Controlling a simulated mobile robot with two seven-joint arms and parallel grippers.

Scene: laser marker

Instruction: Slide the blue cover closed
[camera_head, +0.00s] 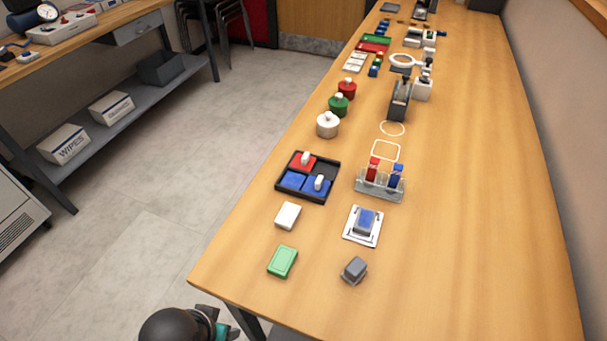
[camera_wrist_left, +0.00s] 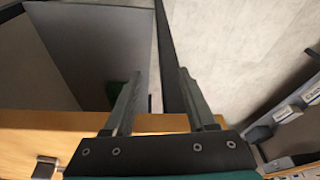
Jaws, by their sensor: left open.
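A black tray (camera_head: 331,174) lies on the wooden table in the head view. It holds a red cover (camera_head: 299,165) with a white knob at the back left and a blue cover (camera_head: 320,186) with a white knob at the front right. A plain blue square (camera_head: 293,179) is at the front left; the back right looks dark. My left gripper (camera_head: 224,328) is low at the bottom of the head view, off the table's near left corner, well away from the tray. In the left wrist view its two fingers (camera_wrist_left: 159,88) are apart with nothing between them. My right gripper is not in view.
Near the tray are a white block (camera_head: 287,215), a green block (camera_head: 282,261), a grey block (camera_head: 354,269), a blue-topped switch (camera_head: 365,222) and a clear rack (camera_head: 378,189) with red and blue pieces. Lidded pots (camera_head: 328,124) stand behind. The table's right side is clear.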

